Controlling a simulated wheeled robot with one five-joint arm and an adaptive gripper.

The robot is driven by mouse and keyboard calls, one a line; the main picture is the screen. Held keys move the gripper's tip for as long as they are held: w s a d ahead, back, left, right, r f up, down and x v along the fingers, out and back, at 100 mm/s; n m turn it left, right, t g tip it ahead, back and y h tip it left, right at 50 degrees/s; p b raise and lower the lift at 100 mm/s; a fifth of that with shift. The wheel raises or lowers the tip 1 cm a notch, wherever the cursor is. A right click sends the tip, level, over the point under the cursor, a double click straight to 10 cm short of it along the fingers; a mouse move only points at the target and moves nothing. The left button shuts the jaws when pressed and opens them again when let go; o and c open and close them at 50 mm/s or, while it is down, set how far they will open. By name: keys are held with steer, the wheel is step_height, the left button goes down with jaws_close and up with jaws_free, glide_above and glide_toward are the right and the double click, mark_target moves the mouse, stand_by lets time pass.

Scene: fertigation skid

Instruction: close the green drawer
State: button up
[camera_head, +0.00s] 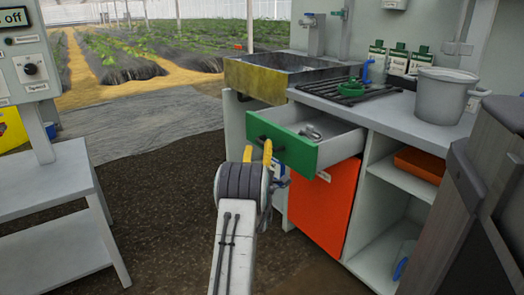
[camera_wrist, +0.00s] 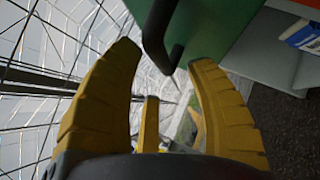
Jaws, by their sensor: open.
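The green drawer (camera_head: 298,155) is pulled out of the grey counter in the head view. Its black handle (camera_head: 271,143) is on the green front. My gripper (camera_head: 257,149) is in front of the drawer's left part, with its yellow fingers close to the handle. In the wrist view the fingers (camera_wrist: 164,55) are spread apart and hold nothing. The black handle (camera_wrist: 160,30) lies just beyond and between their tips, with the green front (camera_wrist: 215,28) to its right. I cannot tell whether any finger touches the handle.
A metal item (camera_head: 312,132) lies in the drawer. An orange door (camera_head: 325,205) is below it, with open shelves (camera_head: 385,220) to its right. A sink (camera_head: 290,72), bottles (camera_head: 397,58) and a grey bucket (camera_head: 443,95) are on the counter. A grey bench (camera_head: 50,185) stands at left; dark floor between is clear.

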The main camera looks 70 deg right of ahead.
mark_target(262, 144)
steer(key=shift+x, duration=0.75)
steer(key=shift+b+x, duration=0.3)
steer(key=shift+x, duration=0.6)
steer(key=shift+o, duration=0.4)
jaws_close()
